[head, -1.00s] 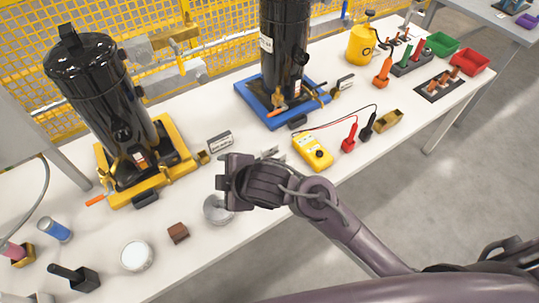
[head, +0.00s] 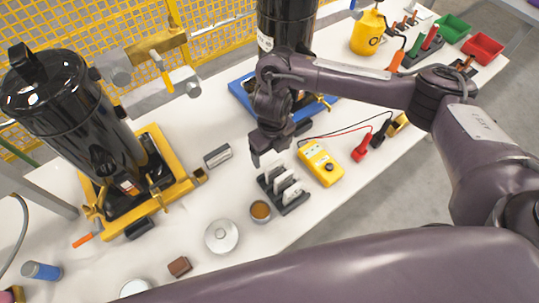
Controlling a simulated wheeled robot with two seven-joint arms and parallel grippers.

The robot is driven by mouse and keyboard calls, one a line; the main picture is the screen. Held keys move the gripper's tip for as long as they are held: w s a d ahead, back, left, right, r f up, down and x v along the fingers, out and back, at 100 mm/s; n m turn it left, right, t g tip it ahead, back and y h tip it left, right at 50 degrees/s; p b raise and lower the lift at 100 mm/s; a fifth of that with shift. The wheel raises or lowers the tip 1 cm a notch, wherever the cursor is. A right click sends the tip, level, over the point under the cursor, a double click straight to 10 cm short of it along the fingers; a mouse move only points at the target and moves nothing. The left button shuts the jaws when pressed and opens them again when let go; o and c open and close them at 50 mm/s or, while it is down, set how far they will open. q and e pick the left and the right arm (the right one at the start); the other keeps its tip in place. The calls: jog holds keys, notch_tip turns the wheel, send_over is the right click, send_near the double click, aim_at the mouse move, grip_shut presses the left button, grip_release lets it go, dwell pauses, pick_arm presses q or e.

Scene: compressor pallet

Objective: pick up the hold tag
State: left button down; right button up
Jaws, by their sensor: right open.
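A dark rack (head: 297,204) on the white bench holds several upright white tags (head: 284,181). I cannot read them, so I cannot tell which is the hold tag. My right gripper (head: 268,152) points down just behind the rack, above the bench, with its jaws open and nothing seen between them. It looks apart from the tags. A small grey block with a pale label (head: 217,156) lies left of the gripper. My left gripper is not in view.
A yellow meter (head: 321,163) with red and black leads lies right of the rack. A round tin with brown contents (head: 260,211) and a silver lid (head: 221,236) stand in front-left. Black compressors stand on a yellow base (head: 165,194) and a blue base (head: 240,92).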

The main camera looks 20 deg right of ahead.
aim_at(275, 164)
jog(key=shift+s+f+b, duration=0.4)
jog(key=shift+s+f, duration=0.5)
jog(key=shift+f, duration=0.3)
jog(key=f, duration=0.3)
jog(key=shift+w+d+f, duration=0.25)
jog(key=shift+d+f, duration=0.05)
jog(key=shift+f, duration=0.5)
jog(key=c, duration=0.8)
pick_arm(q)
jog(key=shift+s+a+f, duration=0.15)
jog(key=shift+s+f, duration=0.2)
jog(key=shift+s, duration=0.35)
pick_arm(e)
jog(key=shift+c, duration=1.3)
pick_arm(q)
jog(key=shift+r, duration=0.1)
pick_arm(e)
jog(key=shift+r, duration=0.1)
